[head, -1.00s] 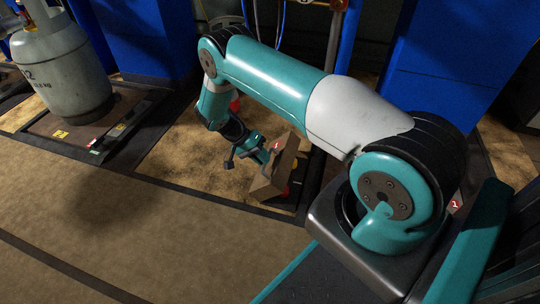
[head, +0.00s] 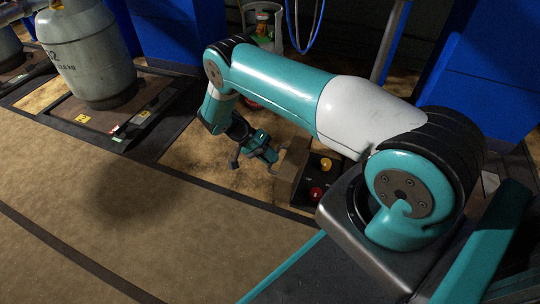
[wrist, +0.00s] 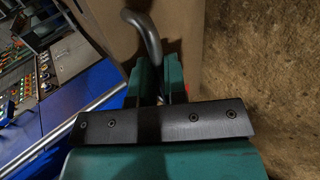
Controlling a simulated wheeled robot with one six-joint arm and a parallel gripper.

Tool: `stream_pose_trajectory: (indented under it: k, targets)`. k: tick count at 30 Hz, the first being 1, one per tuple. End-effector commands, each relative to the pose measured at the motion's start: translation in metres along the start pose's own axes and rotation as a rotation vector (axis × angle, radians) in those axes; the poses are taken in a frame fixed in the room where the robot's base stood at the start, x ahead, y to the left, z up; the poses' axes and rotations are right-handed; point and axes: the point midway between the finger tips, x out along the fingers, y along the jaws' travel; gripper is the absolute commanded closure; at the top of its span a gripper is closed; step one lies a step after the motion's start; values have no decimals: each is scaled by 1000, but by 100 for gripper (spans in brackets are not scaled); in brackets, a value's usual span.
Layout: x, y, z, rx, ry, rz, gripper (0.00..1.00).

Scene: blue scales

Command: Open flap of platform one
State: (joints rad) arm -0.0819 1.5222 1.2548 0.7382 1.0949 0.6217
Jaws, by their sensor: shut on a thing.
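The flap (head: 287,178) of platform one is a brown panel. It stands swung up at the left side of a dark control panel (head: 328,180), which shows a yellow button (head: 325,163) and a red button (head: 316,192). My gripper (head: 271,157) is at the flap's left face. In the wrist view the flap (wrist: 185,35) fills the upper middle, and its curved metal handle (wrist: 147,38) runs down between my fingers (wrist: 158,88). My gripper is shut on this handle. The fingers hide the handle's lower end.
A grey gas cylinder (head: 92,55) stands on a neighbouring platform at the left. Blue columns (head: 165,40) stand behind, and a blue hose (head: 304,30) hangs at the back. The floor (head: 130,220) in front is clear.

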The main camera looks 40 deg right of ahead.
Motion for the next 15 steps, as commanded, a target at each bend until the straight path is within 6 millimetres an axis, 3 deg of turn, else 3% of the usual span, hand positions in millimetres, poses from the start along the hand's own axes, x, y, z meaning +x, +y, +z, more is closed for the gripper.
stream_pose_trajectory:
  k: [1,14,15]
  targets:
    - [5,-8,1,-16,6,-9,100]
    - [3,-12,2,-14,13,-17,100]
    - [3,-12,2,-14,14,-17,81]
